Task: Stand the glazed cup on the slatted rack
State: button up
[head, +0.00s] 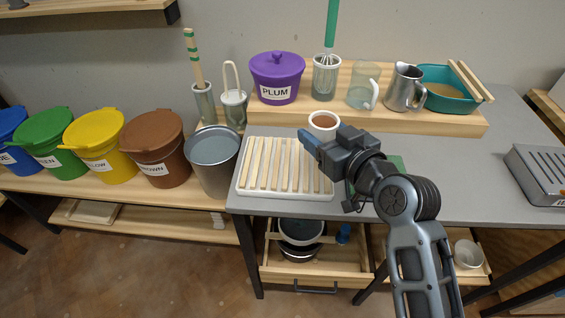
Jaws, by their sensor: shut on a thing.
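The glazed cup (323,119), white outside and brown inside, is upright at the far right corner of the slatted rack in the head view. My gripper (310,139) is shut on it, with its blue fingers in front of the cup's lower part. The cup's base is hidden, so I cannot tell whether it touches anything. The slatted rack (268,165) is a white tray with pale wooden slats on the grey table, left of my gripper. Its slats are bare.
A wooden shelf (430,122) behind holds a purple PLUM tub (277,78), a whisk jar (326,78), a glass jug (363,86), a metal pitcher (405,88) and a teal basin (447,90). A grey bucket (214,165) stands close left of the rack.

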jog(key=p, duration=0.1)
send_over(286, 171)
jog(key=f, duration=0.3)
jog(key=shift+d+f, duration=0.25)
jog(key=shift+d, duration=0.1)
jog(key=shift+a+f, duration=0.35)
jog(key=shift+f, duration=1.95)
jog(key=shift+f, duration=0.15)
jog(key=o, duration=1.2)
jog(key=shift+c, duration=0.2)
jog(key=shift+r, duration=0.25)
jog(key=b+v, duration=0.1)
jog(key=v, duration=1.1)
